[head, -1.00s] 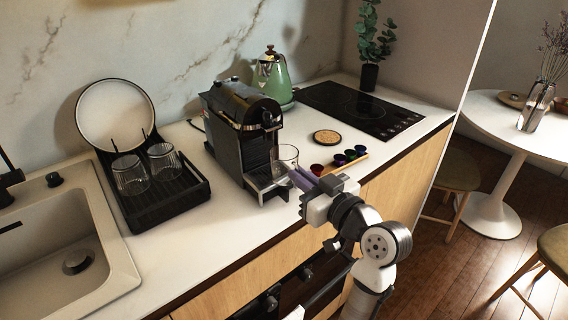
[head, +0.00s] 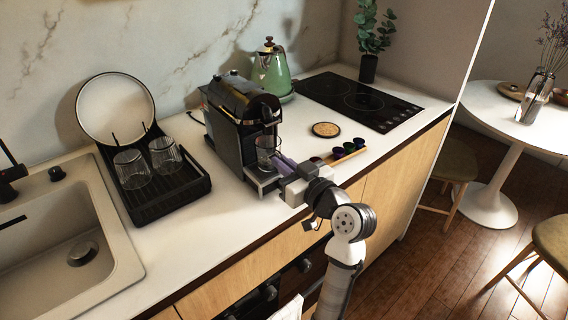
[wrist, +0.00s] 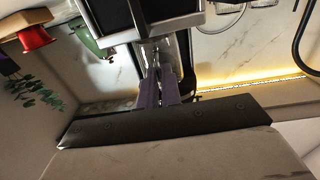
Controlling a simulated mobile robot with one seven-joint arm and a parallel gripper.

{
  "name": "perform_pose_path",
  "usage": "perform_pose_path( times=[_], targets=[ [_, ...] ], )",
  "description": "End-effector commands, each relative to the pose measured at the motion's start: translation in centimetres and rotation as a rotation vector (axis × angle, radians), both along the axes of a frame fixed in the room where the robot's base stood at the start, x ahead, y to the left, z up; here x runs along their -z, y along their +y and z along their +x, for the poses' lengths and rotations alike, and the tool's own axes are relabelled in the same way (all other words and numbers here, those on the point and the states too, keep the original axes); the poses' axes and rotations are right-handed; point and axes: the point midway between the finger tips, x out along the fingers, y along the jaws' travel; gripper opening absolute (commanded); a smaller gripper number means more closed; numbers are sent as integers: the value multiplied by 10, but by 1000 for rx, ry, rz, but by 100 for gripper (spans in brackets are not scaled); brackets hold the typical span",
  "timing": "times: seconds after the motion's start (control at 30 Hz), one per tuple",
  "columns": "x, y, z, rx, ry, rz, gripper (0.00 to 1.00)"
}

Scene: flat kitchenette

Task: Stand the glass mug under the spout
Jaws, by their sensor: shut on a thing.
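The clear glass mug (head: 265,151) is upright at the front of the black coffee machine (head: 228,122), over its drip tray (head: 263,181) and below the machine's head. I cannot tell whether its base touches the tray or whether it is centred under the spout, which is hidden. My gripper (head: 281,164) reaches in from the right with its purple fingers shut on the mug. In the wrist view, the mug (wrist: 160,48) shows just beyond the fingertips (wrist: 158,80), partly hidden by them.
Coffee capsules (head: 338,152) on a wooden holder and a round coaster (head: 326,129) lie right of the machine. A green kettle (head: 271,72) stands behind. A black rack (head: 165,187) with two glasses is at left, near the sink (head: 50,240).

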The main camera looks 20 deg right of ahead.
Motion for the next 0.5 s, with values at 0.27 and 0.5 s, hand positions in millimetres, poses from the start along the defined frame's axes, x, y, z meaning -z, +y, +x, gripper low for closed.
perform_pose_path(
  times=[0.27, 0.5],
  targets=[
    [2, 0, 0, 0, 0, 0, 28],
    [1, 0, 0, 0, 0, 0, 28]
  ],
)
